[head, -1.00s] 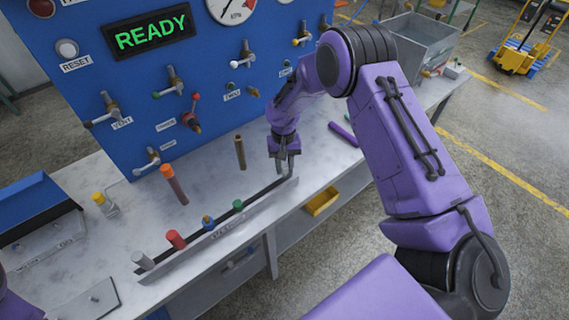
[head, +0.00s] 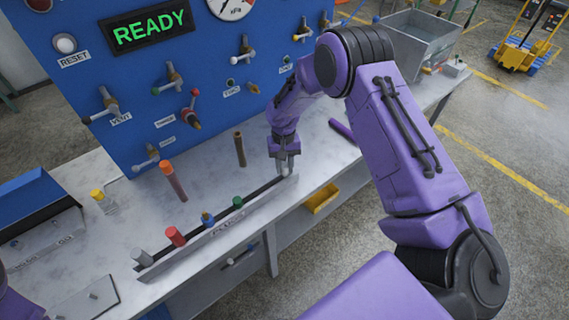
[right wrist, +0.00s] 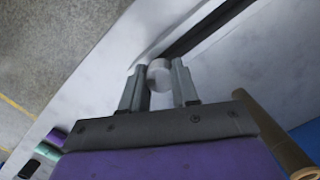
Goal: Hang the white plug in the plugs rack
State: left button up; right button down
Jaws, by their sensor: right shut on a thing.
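The white plug (right wrist: 159,74) shows as a pale round end between the fingers in the right wrist view. My right gripper (head: 285,165) is shut on it at the far right end of the plugs rack (head: 215,237). The rack is a long grey strip with a dark slot along the front of the bench. The slot's end also shows just beyond the plug in the right wrist view (right wrist: 208,28). I cannot tell whether the plug is seated in the slot. My left gripper is out of view.
The rack also carries a grey plug (head: 142,257), a red plug (head: 175,237), a blue one (head: 208,220) and a green one (head: 238,202). Orange-topped (head: 173,181) and brown (head: 240,149) hoses stand behind. The blue panel (head: 120,80) with valves rises at the back.

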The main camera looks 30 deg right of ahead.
jog(key=shift+f+b, duration=0.5)
jog(key=shift+f, duration=0.5)
jog(key=c, duration=0.8)
grip_release()
jog(key=r+b, duration=0.1)
jog(key=r, duration=0.2)
jog(key=w+r, duration=0.1)
jog(key=r, duration=0.3)
jog(key=r+b, duration=0.1)
jog(key=r, duration=0.2)
jog(key=shift+w+d+r+b, duration=0.2)
jog(key=shift+w+d+b, duration=0.05)
jog(key=shift+d+b, duration=0.1)
jog(key=shift+s+f, duration=0.1)
